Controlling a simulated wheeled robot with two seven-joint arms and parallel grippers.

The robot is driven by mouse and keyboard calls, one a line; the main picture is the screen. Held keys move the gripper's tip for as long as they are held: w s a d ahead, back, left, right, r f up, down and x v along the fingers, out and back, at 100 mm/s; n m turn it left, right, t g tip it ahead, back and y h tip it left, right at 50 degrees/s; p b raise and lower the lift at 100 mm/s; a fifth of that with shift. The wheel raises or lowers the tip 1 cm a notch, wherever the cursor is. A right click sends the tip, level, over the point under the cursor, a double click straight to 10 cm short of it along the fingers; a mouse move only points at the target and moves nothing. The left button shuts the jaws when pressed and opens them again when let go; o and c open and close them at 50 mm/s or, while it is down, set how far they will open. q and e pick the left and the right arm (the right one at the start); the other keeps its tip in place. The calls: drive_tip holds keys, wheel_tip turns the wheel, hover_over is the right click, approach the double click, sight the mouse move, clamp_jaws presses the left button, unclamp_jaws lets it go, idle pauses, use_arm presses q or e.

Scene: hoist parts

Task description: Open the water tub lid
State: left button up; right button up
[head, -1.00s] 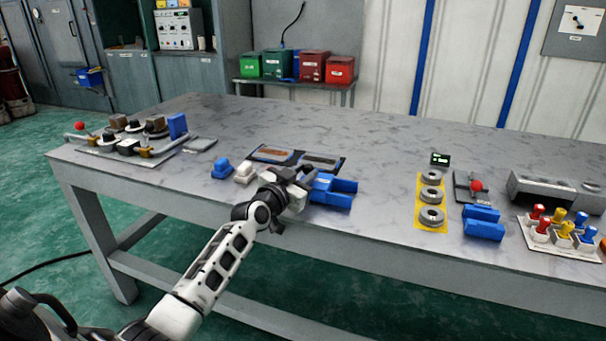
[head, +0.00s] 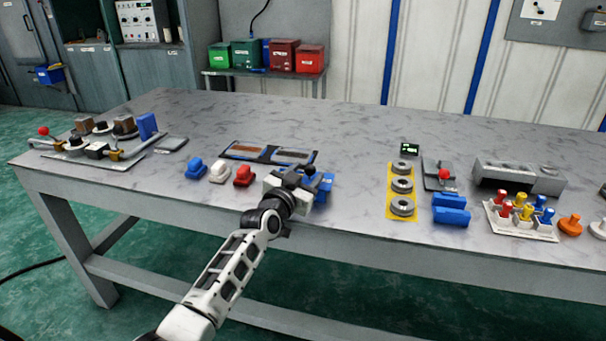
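My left gripper (head: 306,179) is over the front edge of the table, on top of or just in front of a blue object (head: 325,186) that it mostly hides. I cannot tell whether its fingers are open or touch the blue object. Left of it stand a small red piece (head: 243,176), a white piece (head: 219,172) and a blue piece (head: 195,168) in a row. Nothing in view is clearly marked as the water tub or its lid. My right gripper is not in view.
Behind the gripper lies a dark tray (head: 268,154) with brown and grey sections. To the right are a yellow strip (head: 391,207) with grey rings, blue blocks (head: 450,215) and a board of coloured knobs (head: 519,223). The table's back middle (head: 300,115) is clear.

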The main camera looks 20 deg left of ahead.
use_arm(q)
drive_tip(key=s+p, duration=0.1)
drive_tip(key=s, duration=1.5)
drive_tip(key=shift+a+p, duration=0.3)
drive_tip(key=shift+a, duration=0.05)
drive_tip(key=s+d+f+g+h, duration=0.1)
drive_tip(key=s+d+f+g, duration=0.2)
drive_tip(key=s+d+f, duration=0.3)
drive_tip(key=s+d+f+g+h, duration=0.1)
drive_tip(key=s+d+f+g, duration=0.3)
drive_tip(key=s, duration=1)
drive_tip(key=d+f+p, duration=0.1)
drive_tip(key=d+f, duration=0.2)
drive_tip(key=d, duration=0.1)
drive_tip(key=shift+f+n+h, duration=0.25)
drive_tip(key=shift+n+h, duration=0.05)
drive_tip(key=shift+h, duration=0.1)
